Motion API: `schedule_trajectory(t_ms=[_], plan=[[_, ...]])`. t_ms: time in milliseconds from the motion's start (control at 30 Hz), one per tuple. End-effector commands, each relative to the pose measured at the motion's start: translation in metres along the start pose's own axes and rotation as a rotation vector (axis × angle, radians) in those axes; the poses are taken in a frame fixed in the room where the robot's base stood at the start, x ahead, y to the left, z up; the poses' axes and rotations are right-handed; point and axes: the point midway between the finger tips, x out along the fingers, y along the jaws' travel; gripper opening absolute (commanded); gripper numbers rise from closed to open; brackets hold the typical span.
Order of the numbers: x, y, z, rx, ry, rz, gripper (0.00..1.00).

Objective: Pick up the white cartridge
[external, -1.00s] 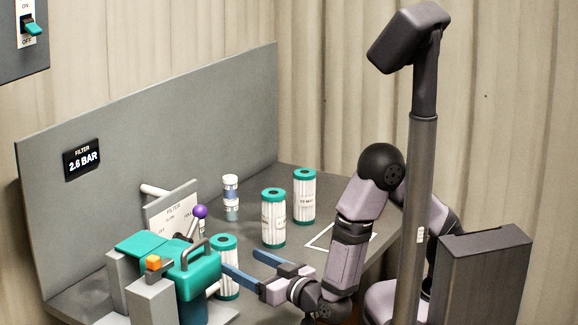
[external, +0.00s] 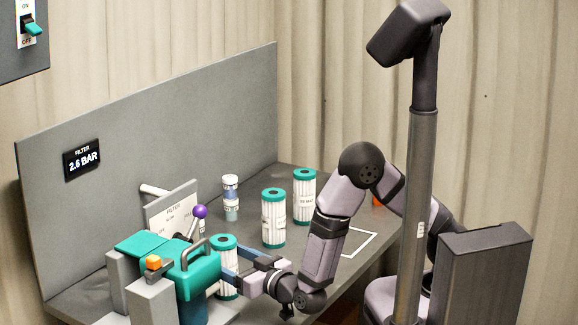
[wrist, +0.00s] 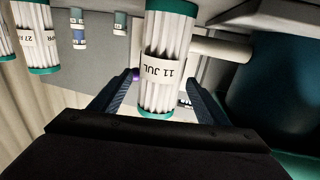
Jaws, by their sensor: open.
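Three white pleated cartridges with teal end caps stand upright on the grey bench. The nearest cartridge (external: 226,281) is beside the teal filter housing; in the wrist view this cartridge (wrist: 165,65) has a label reading "11 JUL". The other two, a middle cartridge (external: 273,218) and a back cartridge (external: 304,196), stand farther back. My gripper (external: 236,262) is open at the nearest cartridge. In the wrist view my gripper (wrist: 162,92) has one blue finger on each side of it, with gaps visible. Part of the cartridge is hidden behind the fingers in the external view.
The teal filter housing (external: 197,274) with its handle and purple-knobbed lever (external: 200,212) is close left of the gripper. Small stacked jars (external: 231,198) stand near the back panel (external: 180,130). A white outlined square (external: 358,243) on the bench is empty.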

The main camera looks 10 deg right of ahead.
Motion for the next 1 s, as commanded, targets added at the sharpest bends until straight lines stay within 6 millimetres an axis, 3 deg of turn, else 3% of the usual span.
schedule_trajectory(t_ms=[167, 500, 833, 1000], plan=[[0.006, 0.001, 0.000, 0.000, 0.000, 0.003, 0.69], [0.045, 0.001, -0.001, -0.001, -0.001, 0.003, 0.69], [0.050, 0.001, 0.000, 0.000, 0.000, 0.001, 0.69], [0.050, 0.001, 0.000, 0.000, 0.000, 0.001, 0.31]])
